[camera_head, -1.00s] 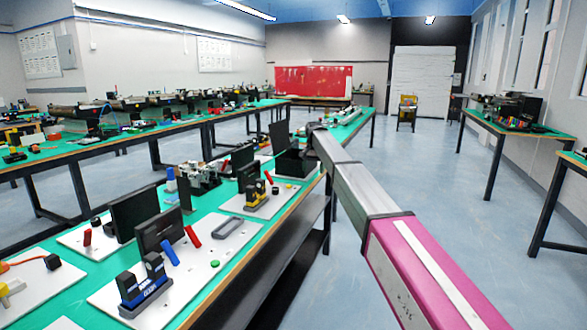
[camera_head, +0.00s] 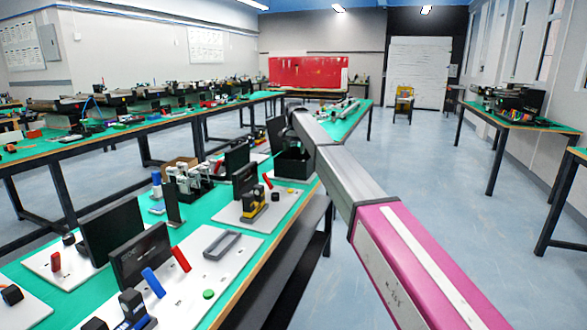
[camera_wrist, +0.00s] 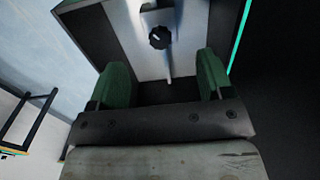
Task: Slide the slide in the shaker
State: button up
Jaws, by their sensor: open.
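My gripper (camera_wrist: 164,82) shows in the wrist view as two green finger pads, open and apart with nothing between them. Beyond the fingers is a light grey panel (camera_wrist: 141,62) set between dark borders. A black round knob (camera_wrist: 159,38) stands on it, with a thin grey rod below the knob. I cannot tell whether this is the shaker or its slide. In the head view my arm reaches forward along the bench and its far end hides my gripper. A dark open box (camera_head: 291,164) is on the bench just below the far end of my arm.
The green-topped bench (camera_head: 238,262) holds white boards with small devices, including a yellow and black one (camera_head: 254,206) and a grey oblong tray (camera_head: 222,244). Dark upright screens (camera_head: 140,256) stand there. The blue floor (camera_head: 440,200) to the right is clear up to another bench (camera_head: 517,127).

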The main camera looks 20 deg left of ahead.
aim_at(294, 167)
notch_tip(294, 167, down, 10)
jog(key=shift+r, duration=0.2)
jog(key=c, duration=1.3)
jog(key=w, duration=0.4)
jog(key=shift+d, duration=0.15)
jog(key=o, duration=1.3)
